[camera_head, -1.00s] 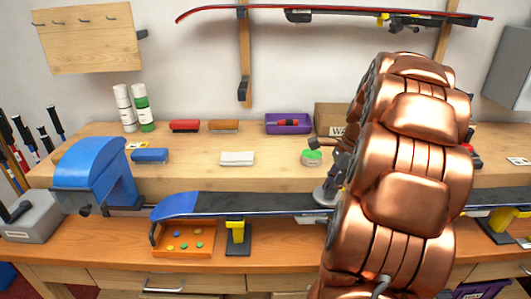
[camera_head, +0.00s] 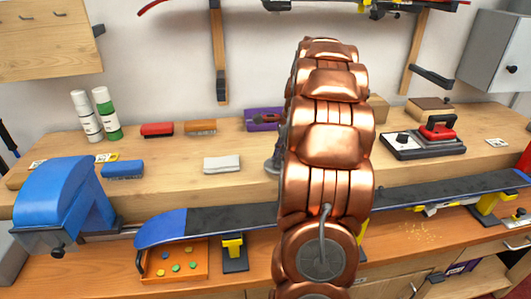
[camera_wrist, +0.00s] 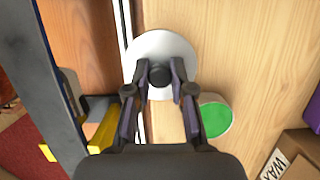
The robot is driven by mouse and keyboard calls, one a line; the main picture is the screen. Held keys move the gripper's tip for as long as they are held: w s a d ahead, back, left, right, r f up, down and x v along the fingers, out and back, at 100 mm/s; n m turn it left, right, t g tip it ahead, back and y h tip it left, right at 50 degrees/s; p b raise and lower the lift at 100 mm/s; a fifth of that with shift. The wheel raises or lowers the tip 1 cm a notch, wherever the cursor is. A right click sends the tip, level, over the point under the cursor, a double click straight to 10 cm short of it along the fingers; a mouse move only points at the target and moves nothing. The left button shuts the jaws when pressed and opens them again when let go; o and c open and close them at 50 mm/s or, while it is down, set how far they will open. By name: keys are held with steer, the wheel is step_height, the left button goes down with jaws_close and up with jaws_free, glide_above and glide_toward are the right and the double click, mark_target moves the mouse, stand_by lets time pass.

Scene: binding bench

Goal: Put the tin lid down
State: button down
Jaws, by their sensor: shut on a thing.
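The tin lid is a pale grey round disc with a dark knob in the middle; it shows in the wrist view (camera_wrist: 160,40). My gripper (camera_wrist: 160,76) is shut on the knob, with one finger on each side. The lid overlaps the front edge of the raised pale wood shelf (camera_wrist: 225,45); I cannot tell its height above it. An open-looking round tin with a green top (camera_wrist: 215,118) stands right of the lid in the wrist view, apart from it. In the head view my copper arm hides the tin and most of my gripper.
A ski (camera_head: 235,217) runs along the lower bench in front of the shelf, by a blue vise (camera_head: 62,205). Shelf room around the white block is clear.

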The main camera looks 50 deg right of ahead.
steer(key=shift+w+d+f+p, duration=0.1)
steer(key=shift+w+d+p, duration=0.25)
steer(key=shift+w, duration=0.85)
steer(key=shift+w+d+f+p, duration=0.15)
steer(key=shift+w+d+p, duration=0.15)
steer(key=shift+w, duration=0.95)
steer(key=shift+w+d+f+p, duration=0.1)
steer(key=shift+w+d+p, duration=0.2)
steer(key=shift+w, duration=0.9)
steer(key=shift+f+p, duration=0.55)
steer(key=shift+f, duration=1.25)
steer(key=shift+f, duration=0.1)
steer(key=c, duration=1)
jaws_free()
steer(key=b+v, duration=0.2)
steer(key=v, duration=1)
steer(key=shift+b, duration=0.35)
